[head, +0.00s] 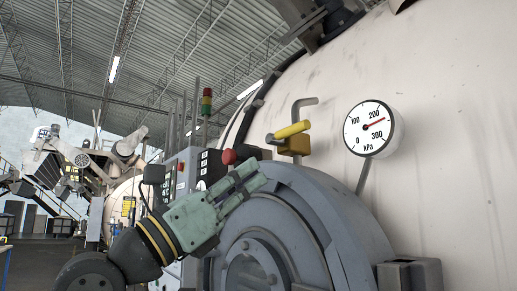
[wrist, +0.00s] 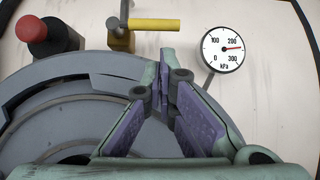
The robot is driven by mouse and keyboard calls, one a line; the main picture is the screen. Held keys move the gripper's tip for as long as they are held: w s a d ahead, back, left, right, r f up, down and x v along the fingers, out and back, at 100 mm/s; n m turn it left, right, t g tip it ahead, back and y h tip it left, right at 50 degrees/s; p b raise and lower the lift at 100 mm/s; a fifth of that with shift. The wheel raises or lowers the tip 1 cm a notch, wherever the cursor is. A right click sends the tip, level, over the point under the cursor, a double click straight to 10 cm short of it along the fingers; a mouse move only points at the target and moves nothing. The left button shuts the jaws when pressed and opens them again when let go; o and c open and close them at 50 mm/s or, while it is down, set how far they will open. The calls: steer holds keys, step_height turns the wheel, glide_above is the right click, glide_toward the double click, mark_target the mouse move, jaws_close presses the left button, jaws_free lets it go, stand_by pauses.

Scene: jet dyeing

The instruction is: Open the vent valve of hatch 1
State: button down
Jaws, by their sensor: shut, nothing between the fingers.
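The vent valve has a yellow lever handle (head: 292,129) on a brass-coloured body (head: 295,146), with a bent grey pipe rising behind it. In the wrist view the yellow handle (wrist: 154,25) lies level, pointing right from the body (wrist: 121,40). The round hatch (head: 300,215) is grey and closed, below the valve. My gripper (head: 256,176) is in front of the hatch's upper rim, below and left of the valve. In the wrist view my gripper (wrist: 164,62) has its fingertips together, empty, below the handle and apart from it.
A pressure gauge (head: 368,129) right of the valve has its needle between 200 and 300 kPa; it also shows in the wrist view (wrist: 222,50). A red knob (wrist: 32,28) stands left of the valve. A grey bracket (head: 410,275) sits right of the hatch.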

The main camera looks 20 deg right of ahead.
mark_target(292, 130)
steer(key=shift+w+d, duration=0.1)
steer(key=shift+w, duration=0.4)
steer(key=p+x, duration=0.3)
steer(key=x, duration=0.7)
steer(key=shift+d+f, duration=0.1)
steer(key=shift+a, duration=0.2)
steer(key=shift+d+p, duration=0.1)
steer(key=shift+p, duration=0.2)
